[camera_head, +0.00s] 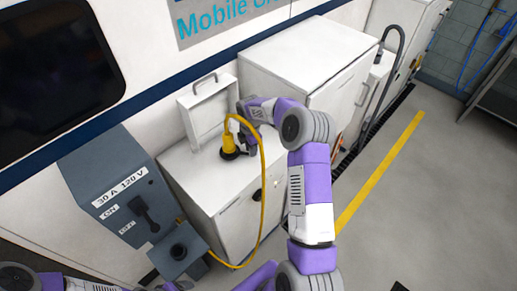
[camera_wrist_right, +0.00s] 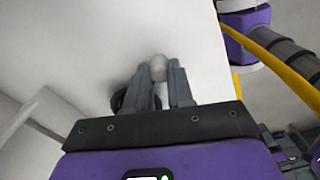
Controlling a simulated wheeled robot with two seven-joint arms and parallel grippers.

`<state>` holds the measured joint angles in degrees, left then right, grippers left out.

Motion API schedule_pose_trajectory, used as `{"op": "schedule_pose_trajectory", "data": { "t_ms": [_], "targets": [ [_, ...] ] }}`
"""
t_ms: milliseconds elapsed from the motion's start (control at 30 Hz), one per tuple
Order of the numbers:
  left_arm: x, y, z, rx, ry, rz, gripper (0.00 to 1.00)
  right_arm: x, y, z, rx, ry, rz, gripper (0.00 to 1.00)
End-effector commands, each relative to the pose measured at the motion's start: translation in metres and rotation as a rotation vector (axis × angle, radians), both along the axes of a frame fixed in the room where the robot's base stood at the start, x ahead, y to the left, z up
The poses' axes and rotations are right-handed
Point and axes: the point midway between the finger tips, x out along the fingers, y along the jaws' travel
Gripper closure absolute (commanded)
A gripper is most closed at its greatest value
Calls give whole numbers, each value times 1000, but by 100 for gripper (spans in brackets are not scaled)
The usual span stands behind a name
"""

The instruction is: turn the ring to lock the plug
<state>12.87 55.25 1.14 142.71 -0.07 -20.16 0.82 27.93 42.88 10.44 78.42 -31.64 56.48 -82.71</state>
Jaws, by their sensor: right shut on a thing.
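The yellow plug (camera_head: 229,143) stands upright on top of the low white cabinet, with its yellow cable arching from its top. A dark ring (camera_head: 230,154) surrounds its base. My right gripper (camera_head: 243,151) reaches in from the right, low beside the plug at the ring; the cable passes in front of part of it. In the right wrist view, my right gripper (camera_wrist_right: 160,75) is shut on a small pale rounded piece (camera_wrist_right: 158,68), which looks like a tab of the ring. Part of a dark curved rim (camera_wrist_right: 119,101) shows behind the fingers. My left gripper is not in view.
A raised white lid (camera_head: 208,108) with a handle stands behind the plug. A taller white cabinet (camera_head: 290,62) is to the right. The yellow cable (camera_head: 262,190) hangs down the cabinet front near my right arm. A grey power pedestal (camera_head: 110,180) stands at the left.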

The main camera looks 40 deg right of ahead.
Motion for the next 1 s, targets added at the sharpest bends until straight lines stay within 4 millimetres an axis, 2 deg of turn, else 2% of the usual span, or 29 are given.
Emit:
{"op": "schedule_pose_trajectory", "data": {
  "t_ms": [400, 433, 567, 867, 1000],
  "targets": [
    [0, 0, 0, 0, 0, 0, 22, 2, 0, 1, -2, -7, 10, 100],
    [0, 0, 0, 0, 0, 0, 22, 3, 0, 1, -1, -7, 10, 73],
    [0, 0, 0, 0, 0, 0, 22, 2, 0, 1, -1, -6, 9, 53],
    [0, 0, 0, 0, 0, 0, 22, 2, 0, 1, 0, -4, 8, 52],
    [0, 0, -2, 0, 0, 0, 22, 3, 0, 14, -1, -8, 8, 52]
  ]
}}
